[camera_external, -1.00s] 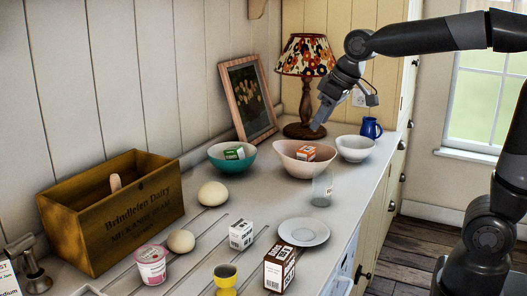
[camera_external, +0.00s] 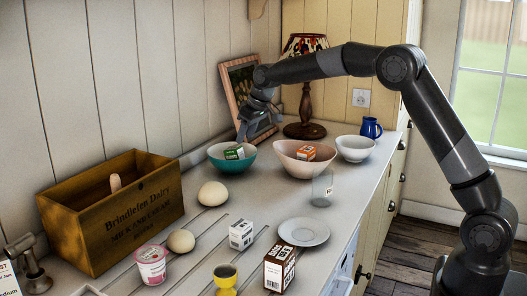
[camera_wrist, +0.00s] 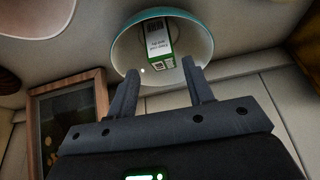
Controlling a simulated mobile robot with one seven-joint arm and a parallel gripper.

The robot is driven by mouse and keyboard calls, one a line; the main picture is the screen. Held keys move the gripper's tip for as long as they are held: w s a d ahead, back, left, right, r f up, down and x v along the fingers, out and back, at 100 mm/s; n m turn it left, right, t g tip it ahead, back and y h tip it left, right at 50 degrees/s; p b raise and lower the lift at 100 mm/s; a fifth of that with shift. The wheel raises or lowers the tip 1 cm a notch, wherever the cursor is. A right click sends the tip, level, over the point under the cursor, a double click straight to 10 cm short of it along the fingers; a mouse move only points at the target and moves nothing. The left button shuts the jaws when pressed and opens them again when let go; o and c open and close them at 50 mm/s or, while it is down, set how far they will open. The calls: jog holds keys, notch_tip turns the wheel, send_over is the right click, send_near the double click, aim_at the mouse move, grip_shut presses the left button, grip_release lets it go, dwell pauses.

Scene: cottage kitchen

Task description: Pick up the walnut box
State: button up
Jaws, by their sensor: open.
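Several small boxes are in view, and I cannot read which is the walnut box. A green-and-white box (camera_external: 234,153) lies in the teal bowl (camera_external: 222,164). An orange-and-white box (camera_external: 306,153) lies in the pink bowl (camera_external: 298,169). A white box (camera_external: 241,235) and a brown-and-white carton (camera_external: 279,268) stand on the counter. My gripper (camera_external: 243,137) is above the teal bowl, open and empty. In the wrist view my gripper's fingers (camera_wrist: 160,72) are spread, with the green-and-white box (camera_wrist: 160,44) in the teal bowl (camera_wrist: 200,38) beyond them.
A framed picture (camera_external: 238,80) and a lamp (camera_external: 305,105) stand behind the bowls. A white bowl (camera_external: 355,155), a clear glass (camera_external: 322,190) and a plate (camera_external: 303,233) are to the right. A wooden crate (camera_external: 110,215) and egg-like objects (camera_external: 213,194) are nearer.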

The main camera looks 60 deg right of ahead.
aim_at(236, 159)
jog(key=shift+w+d+f, duration=0.15)
jog(key=shift+w+f, duration=0.25)
jog(key=shift+f, duration=0.2)
jog(key=x, duration=1)
jog(key=c, duration=0.9)
jog(key=shift+r, duration=0.15)
